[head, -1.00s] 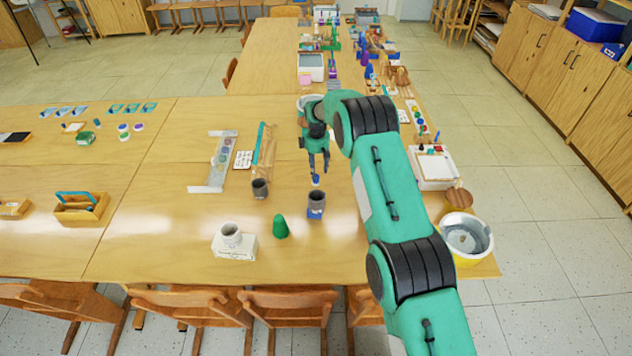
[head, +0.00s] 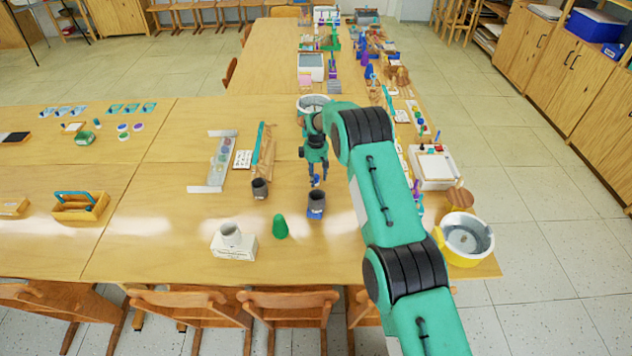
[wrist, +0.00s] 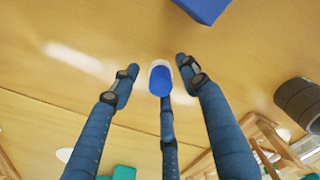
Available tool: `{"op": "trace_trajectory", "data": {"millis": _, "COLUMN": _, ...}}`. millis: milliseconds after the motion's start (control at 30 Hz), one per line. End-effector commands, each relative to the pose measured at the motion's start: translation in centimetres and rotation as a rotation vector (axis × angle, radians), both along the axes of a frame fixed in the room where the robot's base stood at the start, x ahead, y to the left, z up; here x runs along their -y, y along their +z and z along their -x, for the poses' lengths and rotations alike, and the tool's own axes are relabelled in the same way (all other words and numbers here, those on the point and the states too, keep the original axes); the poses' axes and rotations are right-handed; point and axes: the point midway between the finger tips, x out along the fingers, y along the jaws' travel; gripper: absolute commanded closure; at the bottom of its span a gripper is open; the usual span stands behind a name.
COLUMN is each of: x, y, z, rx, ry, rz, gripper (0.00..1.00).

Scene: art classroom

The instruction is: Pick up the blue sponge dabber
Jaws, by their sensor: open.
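The blue sponge dabber (wrist: 160,80) is a small blue piece with a pale end. In the wrist view it sits between the spread fingers of my gripper (wrist: 157,66), with visible gaps to the two side fingers. The third finger is close below it in the picture, and I cannot tell if it touches. In the head view the dabber (head: 316,178) is a small blue spot at the fingertips of my gripper (head: 317,182), low over the table and partly hidden by them. The gripper is open.
A dark cup on a blue block (head: 317,204) stands just in front of the gripper. A yellow-and-white bucket (head: 466,240) is at right.

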Motion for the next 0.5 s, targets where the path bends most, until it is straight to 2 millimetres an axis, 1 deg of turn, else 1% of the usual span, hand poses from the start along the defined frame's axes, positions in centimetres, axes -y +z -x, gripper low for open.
{"op": "trace_trajectory", "data": {"millis": 467, "x": -0.01, "y": 0.06, "z": -0.03, "rx": 0.001, "ry": 0.000, "rz": 0.000, "gripper": 0.55}}
{"op": "trace_trajectory", "data": {"millis": 500, "x": 0.00, "y": 0.06, "z": -0.03, "rx": 0.001, "ry": 0.000, "rz": 0.000, "gripper": 0.59}}
